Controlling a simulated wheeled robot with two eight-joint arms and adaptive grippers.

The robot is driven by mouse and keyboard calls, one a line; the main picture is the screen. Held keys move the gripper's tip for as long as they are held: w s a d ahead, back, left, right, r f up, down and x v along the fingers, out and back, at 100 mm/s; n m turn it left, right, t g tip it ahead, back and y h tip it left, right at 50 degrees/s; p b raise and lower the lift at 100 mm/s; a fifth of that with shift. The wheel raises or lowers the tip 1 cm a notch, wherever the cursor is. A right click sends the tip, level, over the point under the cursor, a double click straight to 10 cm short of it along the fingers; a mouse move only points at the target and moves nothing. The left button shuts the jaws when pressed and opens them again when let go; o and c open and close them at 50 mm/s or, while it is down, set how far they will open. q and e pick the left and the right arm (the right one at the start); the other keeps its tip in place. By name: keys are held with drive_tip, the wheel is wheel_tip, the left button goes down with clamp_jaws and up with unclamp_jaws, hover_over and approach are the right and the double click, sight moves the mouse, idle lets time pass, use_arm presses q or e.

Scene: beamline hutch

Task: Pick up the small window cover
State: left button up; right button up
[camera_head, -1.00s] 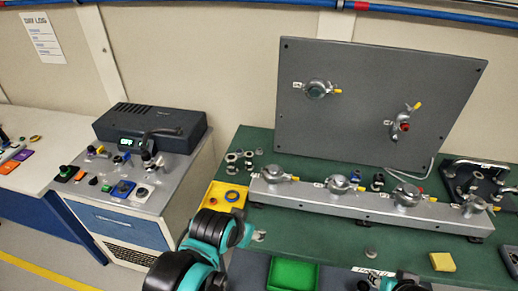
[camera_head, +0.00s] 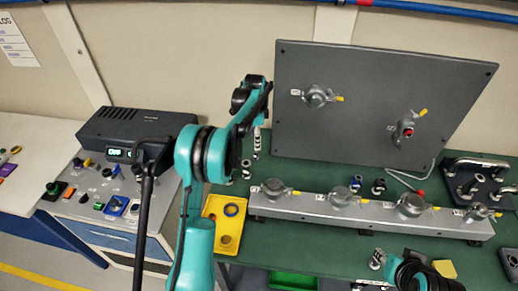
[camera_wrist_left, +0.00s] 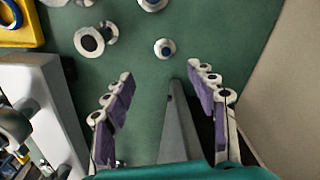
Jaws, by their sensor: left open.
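I cannot tell for certain which part is the small window cover. In the left wrist view a small round metal piece with a dark blue centre (camera_wrist_left: 165,48) lies on the green bench, just beyond and between my left fingertips. My left gripper (camera_wrist_left: 160,72) is open and empty, its purple-padded fingers on either side of bare bench. In the head view the left gripper (camera_head: 257,148) points down over the back left of the bench, hiding some loose fittings. My right gripper (camera_head: 377,260) is partly visible at the bottom right; its jaws are unclear.
Larger ringed fittings (camera_wrist_left: 89,41) lie nearby. A yellow tray (camera_head: 228,238) holds a blue ring. A grey rail (camera_head: 330,210) with several valves crosses the bench. A grey upright panel (camera_head: 375,95) stands behind. A control console (camera_head: 125,135) is at left.

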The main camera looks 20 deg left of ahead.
sight(256, 155)
use_arm(q)
drive_tip(key=shift+w+a+f+m, duration=0.15)
drive_tip(key=shift+w+a+f, duration=0.1)
drive_tip(key=shift+w+f, duration=0.2)
drive_tip(key=shift+w+a+f+m, duration=0.2)
drive_tip(key=shift+w+f, duration=0.15)
drive_tip(key=shift+f, duration=0.15)
wheel_tip(256, 155, down, 3)
drive_tip(key=shift+r, duration=0.2)
wheel_tip(256, 155, down, 5)
drive_tip(key=shift+s+f+b, duration=0.15)
drive_tip(key=shift+f+b, duration=0.05)
drive_tip(key=shift+b, duration=0.65)
drive_tip(key=shift+r, duration=0.1)
drive_tip(key=shift+c, duration=0.6)
drive_tip(key=shift+s+d, duration=0.1)
clamp_jaws()
